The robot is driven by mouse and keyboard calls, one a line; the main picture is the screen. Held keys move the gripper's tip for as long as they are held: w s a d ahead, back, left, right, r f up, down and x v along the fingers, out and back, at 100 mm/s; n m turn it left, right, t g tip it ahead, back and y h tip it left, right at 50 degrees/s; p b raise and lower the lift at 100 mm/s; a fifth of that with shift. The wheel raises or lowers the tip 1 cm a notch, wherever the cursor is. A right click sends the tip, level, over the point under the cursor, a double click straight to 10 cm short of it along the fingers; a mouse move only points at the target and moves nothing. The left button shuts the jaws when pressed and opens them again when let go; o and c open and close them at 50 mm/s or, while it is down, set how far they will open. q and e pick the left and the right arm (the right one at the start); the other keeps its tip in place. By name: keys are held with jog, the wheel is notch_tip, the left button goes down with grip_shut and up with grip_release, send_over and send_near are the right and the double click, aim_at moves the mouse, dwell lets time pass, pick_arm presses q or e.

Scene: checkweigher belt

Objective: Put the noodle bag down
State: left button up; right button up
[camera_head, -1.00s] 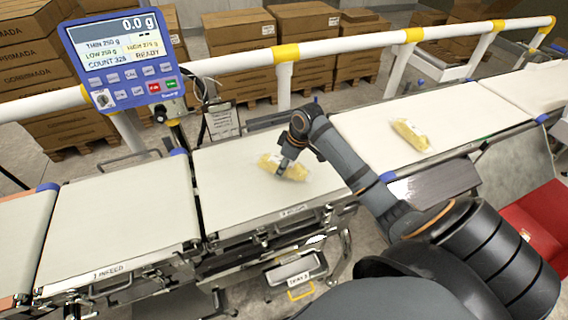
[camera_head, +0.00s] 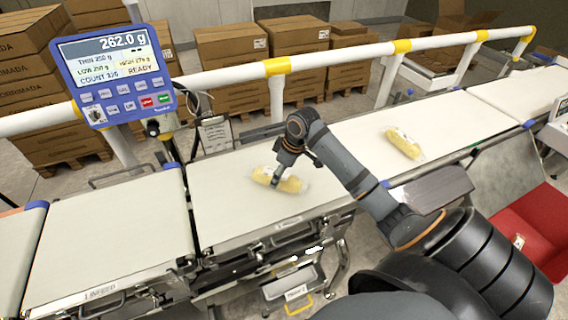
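A yellow noodle bag in clear wrap (camera_head: 293,185) lies on the middle weighing belt (camera_head: 225,215). My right gripper (camera_head: 276,181) comes down over the bag from above, with its fingers at the bag's middle. The fingers are too small and too much against the bag to show whether they grip it. The display (camera_head: 108,60) reads 262.0 g and READY. My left gripper is not in view.
A second yellow bag (camera_head: 404,143) lies on the belt to the right (camera_head: 365,140). The infeed belt (camera_head: 110,230) at left is empty. A white rail with yellow joints (camera_head: 330,59) runs behind the belts. A red bin (camera_head: 530,235) stands at right.

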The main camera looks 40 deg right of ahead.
jog(key=v, duration=0.9)
jog(key=shift+r, duration=0.25)
jog(key=shift+s, duration=0.1)
